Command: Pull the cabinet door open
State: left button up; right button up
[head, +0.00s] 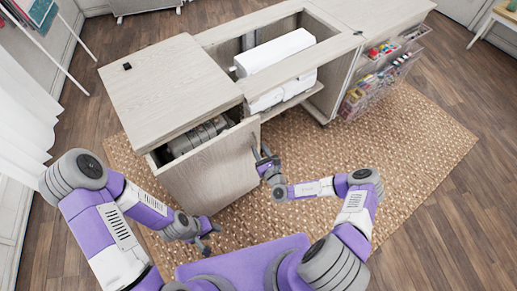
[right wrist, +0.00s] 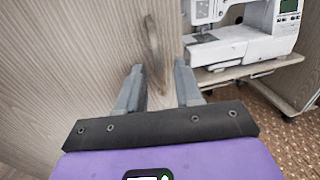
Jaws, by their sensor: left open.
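The cabinet door (head: 215,170) is a pale wood-grain panel on the front of the sewing cabinet (head: 165,80). It stands ajar, with a gap below the cabinet top where grey rounded items (head: 200,135) show inside. My right gripper (head: 264,158) is at the door's free right edge. In the right wrist view its two fingers (right wrist: 157,92) are apart, with wood grain showing between them; contact with the door cannot be told. My left gripper (head: 208,230) is open and empty, low in front of the door and apart from it.
A white sewing machine (head: 275,55) sits in the cabinet's open bay to the right of the door; it also shows in the right wrist view (right wrist: 250,35). A rack of colourful supplies (head: 375,80) is at the right end.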

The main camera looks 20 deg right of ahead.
jog(key=shift+w+a, duration=0.15)
jog(key=shift+w, duration=0.6)
grip_shut()
dwell(0.9)
